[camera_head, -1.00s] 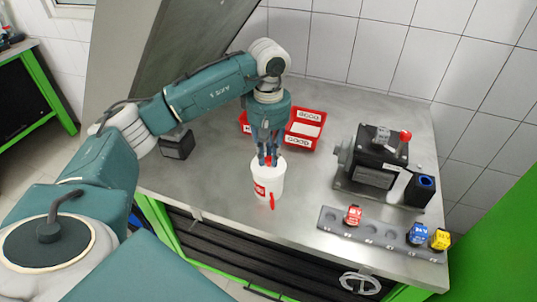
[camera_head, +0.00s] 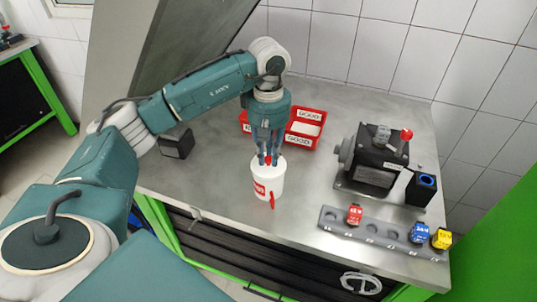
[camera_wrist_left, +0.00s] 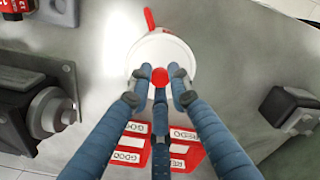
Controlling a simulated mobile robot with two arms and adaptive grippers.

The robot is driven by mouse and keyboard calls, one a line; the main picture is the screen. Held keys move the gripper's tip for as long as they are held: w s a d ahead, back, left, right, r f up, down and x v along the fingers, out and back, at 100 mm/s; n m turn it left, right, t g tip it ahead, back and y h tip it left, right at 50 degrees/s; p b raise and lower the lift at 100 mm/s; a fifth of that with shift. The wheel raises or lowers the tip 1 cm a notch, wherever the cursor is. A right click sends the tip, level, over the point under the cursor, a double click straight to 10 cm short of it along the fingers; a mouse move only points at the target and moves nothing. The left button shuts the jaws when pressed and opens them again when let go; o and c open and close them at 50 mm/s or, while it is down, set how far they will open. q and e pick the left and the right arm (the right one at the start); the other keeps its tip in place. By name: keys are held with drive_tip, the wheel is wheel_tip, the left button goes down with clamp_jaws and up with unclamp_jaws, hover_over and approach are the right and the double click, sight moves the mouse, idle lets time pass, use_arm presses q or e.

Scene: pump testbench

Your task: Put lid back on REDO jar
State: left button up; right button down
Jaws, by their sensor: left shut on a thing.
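The REDO jar (camera_head: 268,186) is a white cup with a red label and a red handle, standing upright near the front of the bench. A white lid (camera_wrist_left: 180,52) with a red knob (camera_wrist_left: 159,77) covers its top in the left wrist view. I cannot tell whether the lid is fully seated. My left gripper (camera_head: 268,161) points straight down over the jar and is shut on the lid's red knob; its fingers also show in the left wrist view (camera_wrist_left: 160,84). My right gripper is not in view.
A black pump unit (camera_head: 372,160) and a blue-ringed black block (camera_head: 421,188) are at the right. A grey rack (camera_head: 375,232) holds red, blue and yellow pieces. A dark box (camera_head: 177,143) sits at the left.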

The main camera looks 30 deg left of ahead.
use_arm(q)
drive_tip(key=o, duration=1.5)
drive_tip(key=shift+c, duration=0.2)
drive_tip(key=shift+r, duration=0.1)
drive_tip(key=shift+r+p, duration=2.1)
drive_tip(key=shift+r, duration=1.3)
clamp_jaws()
drive_tip(key=shift+f, duration=0.2)
